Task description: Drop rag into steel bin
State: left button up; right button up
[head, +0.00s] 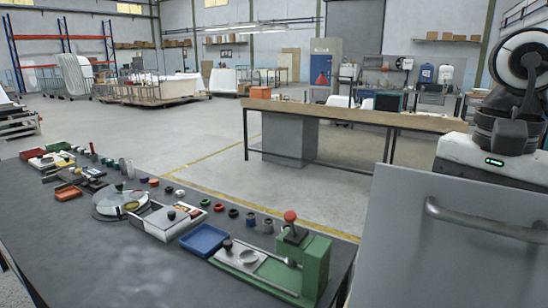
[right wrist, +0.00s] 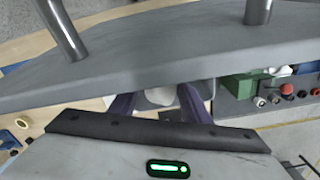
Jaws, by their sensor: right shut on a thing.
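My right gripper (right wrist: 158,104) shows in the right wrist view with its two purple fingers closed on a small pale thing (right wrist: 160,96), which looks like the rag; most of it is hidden. A grey panel with a bar handle (head: 450,245) fills the lower right of the head view, and its slab-like edge (right wrist: 160,72) crosses the wrist view in front of the fingers. I cannot tell whether this panel is part of the steel bin. In the head view my right wrist is at the panel's top edge and the fingers are hidden behind it. My left gripper is not in view.
A dark workbench (head: 110,255) at the left holds a blue tray (head: 204,239), a green fixture with a red knob (head: 316,265) and several small parts. A wood-topped table (head: 340,113) stands beyond. Open floor (head: 205,150) lies between them.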

jog(key=shift+f, duration=0.15)
jog(key=o, duration=1.1)
notch_tip(320, 180, up, 10)
dwell(0.3)
notch_tip(320, 180, down, 10)
jog(key=shift+r, duration=1.45)
jog(key=shift+f, duration=0.15)
